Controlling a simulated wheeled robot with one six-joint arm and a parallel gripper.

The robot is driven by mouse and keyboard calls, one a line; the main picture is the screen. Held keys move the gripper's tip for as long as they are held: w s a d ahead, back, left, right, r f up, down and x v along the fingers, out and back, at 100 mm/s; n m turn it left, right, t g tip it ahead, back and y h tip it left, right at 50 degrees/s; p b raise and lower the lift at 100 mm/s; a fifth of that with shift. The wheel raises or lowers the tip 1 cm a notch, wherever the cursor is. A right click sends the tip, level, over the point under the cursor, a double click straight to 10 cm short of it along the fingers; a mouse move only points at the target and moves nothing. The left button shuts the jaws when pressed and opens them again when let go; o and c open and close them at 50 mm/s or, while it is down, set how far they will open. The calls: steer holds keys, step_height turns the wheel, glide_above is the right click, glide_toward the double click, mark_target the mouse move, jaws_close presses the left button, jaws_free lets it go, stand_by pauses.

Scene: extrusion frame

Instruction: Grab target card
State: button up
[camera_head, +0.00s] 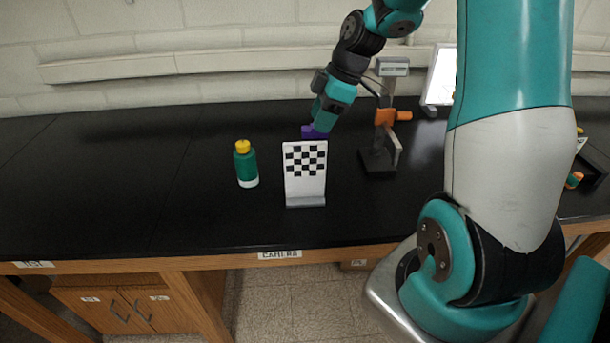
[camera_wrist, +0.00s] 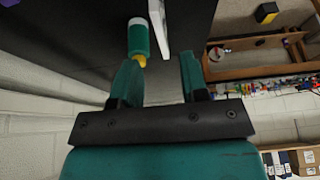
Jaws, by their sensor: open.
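The target card (camera_head: 305,185), white with a black checkerboard, stands upright on a grey foot on the black bench in the head view. In the wrist view its thin white edge (camera_wrist: 158,22) shows beyond the fingertips, near the top. My gripper (camera_head: 322,125) is above and behind the card in the head view, with its fingertips partly hard to make out. In the wrist view my gripper (camera_wrist: 160,66) is open with nothing between its two teal fingers. The card lies ahead of the gap, apart from the fingers as far as I can tell.
A green bottle with a yellow cap (camera_head: 245,165) stands left of the card; it also shows in the wrist view (camera_wrist: 138,38). A grey and orange stand (camera_head: 378,160) is to the right. A purple object (camera_head: 310,132) shows behind the card. The left bench is clear.

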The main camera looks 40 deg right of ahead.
mark_target(309, 142)
steer(key=p+x, duration=0.3)
steer(key=x, duration=0.6)
steer(key=shift+a+f, duration=0.1)
steer(key=shift+w, duration=0.1)
jaws_close()
